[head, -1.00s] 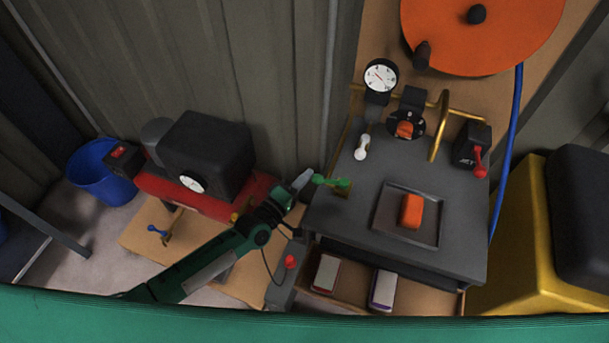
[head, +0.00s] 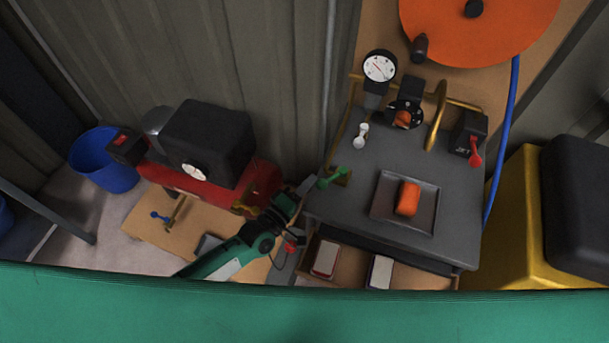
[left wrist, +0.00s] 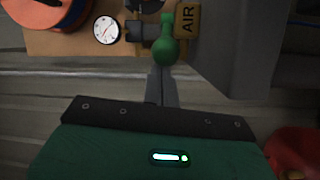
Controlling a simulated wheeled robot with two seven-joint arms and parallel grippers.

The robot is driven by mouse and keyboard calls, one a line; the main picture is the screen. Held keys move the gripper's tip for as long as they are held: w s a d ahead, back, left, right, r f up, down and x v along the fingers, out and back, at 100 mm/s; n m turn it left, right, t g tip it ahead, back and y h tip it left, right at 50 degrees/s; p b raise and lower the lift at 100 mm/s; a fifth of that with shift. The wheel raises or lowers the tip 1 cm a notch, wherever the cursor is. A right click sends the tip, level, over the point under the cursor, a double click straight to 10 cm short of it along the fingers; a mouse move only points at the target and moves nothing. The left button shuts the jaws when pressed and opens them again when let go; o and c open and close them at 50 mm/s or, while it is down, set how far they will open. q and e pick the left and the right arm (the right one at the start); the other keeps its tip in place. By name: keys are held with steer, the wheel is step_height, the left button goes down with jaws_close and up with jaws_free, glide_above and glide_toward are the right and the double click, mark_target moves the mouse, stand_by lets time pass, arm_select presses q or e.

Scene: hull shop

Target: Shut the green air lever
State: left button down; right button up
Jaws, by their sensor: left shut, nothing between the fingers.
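The green air lever (head: 332,177) is at the left edge of the grey bench, slanting with its knob end toward the lower left. In the left wrist view its round green knob (left wrist: 165,51) is just beyond the fingertips, beside a brass block marked AIR (left wrist: 187,19). My left gripper (head: 307,184) is shut and empty, its tips close by the knob. In the left wrist view the closed fingers (left wrist: 162,82) point at the knob and overlap its lower edge; I cannot tell whether they touch. My right gripper is not in view.
The grey bench (head: 454,190) carries a tray (head: 378,212) with an orange block (head: 408,198), a white lever (head: 360,137) and a red lever (head: 475,152). A red compressor tank (head: 265,185) stands left of my gripper. A gauge (head: 379,67) is at the back.

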mark_target(319, 188)
arm_select(q)
steer(key=shift+s+d, duration=0.25)
steer(key=shift+s, duration=0.05)
steer(key=n+y, duration=0.1)
steer(key=n+t+y+p, duration=0.1)
steer(key=y, duration=0.1)
steer(key=s+n+t+y, duration=0.1)
steer(key=shift+d+y, duration=0.3)
steer(key=shift+s+d+n+t+y+p, duration=0.2)
steer(key=shift+s+n+t+y+p, duration=0.25)
steer(key=shift+y, duration=0.45)
steer(key=shift+d+n+t, duration=0.1)
steer(key=shift+n+t, duration=0.15)
steer(key=shift+n, duration=0.1)
steer(key=shift+s+d+p, duration=0.3)
steer(key=shift+s+d, duration=0.05)
steer(key=shift+s, duration=0.05)
